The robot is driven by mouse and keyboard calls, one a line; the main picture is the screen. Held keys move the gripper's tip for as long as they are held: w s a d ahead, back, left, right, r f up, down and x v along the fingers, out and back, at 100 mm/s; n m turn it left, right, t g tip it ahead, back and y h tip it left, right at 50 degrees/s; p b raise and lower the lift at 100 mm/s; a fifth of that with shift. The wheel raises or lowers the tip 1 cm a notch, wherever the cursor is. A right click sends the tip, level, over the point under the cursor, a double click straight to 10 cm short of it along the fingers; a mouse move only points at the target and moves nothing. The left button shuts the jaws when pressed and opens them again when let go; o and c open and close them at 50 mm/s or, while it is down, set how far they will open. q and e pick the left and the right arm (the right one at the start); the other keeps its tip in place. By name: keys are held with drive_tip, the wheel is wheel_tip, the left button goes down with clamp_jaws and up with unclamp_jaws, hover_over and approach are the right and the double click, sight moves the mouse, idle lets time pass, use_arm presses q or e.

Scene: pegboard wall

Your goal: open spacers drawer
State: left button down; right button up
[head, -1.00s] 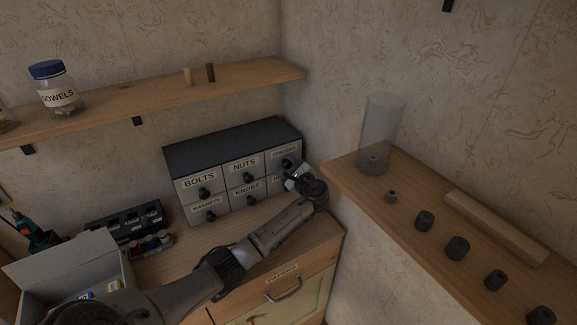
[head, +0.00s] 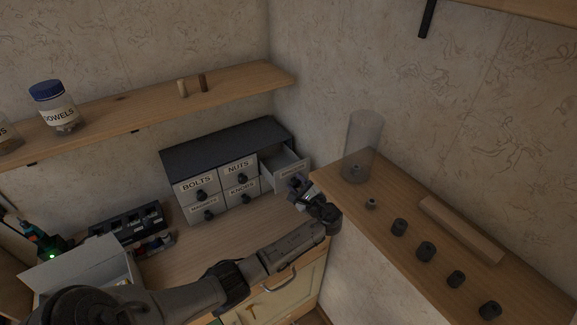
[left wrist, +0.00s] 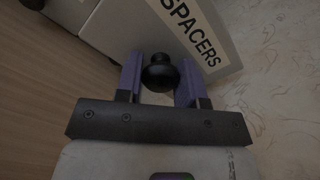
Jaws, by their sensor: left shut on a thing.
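The spacers drawer (head: 291,174) is the top right drawer of the grey cabinet (head: 226,146) in the head view. It is pulled out from the cabinet, and its open inside shows. My left gripper (head: 297,184) is at the drawer's front. In the left wrist view the SPACERS label (left wrist: 190,32) is on the drawer front, and the black round knob (left wrist: 160,73) sits between the two purple fingers. My left gripper (left wrist: 160,82) is shut on this knob. My right gripper is not in view.
The other drawers, such as BOLTS (head: 197,186) and NUTS (head: 238,168), are closed. A right-hand ledge (head: 400,211) with a clear cylinder (head: 362,145) and several dark spacers stands close to my left gripper. A shelf (head: 140,116) runs above the cabinet.

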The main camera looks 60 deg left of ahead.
use_arm(q)
drive_tip(key=shift+d, duration=0.7)
drive_tip(key=c, duration=0.7)
unclamp_jaws()
drive_tip(key=shift+c, duration=0.2)
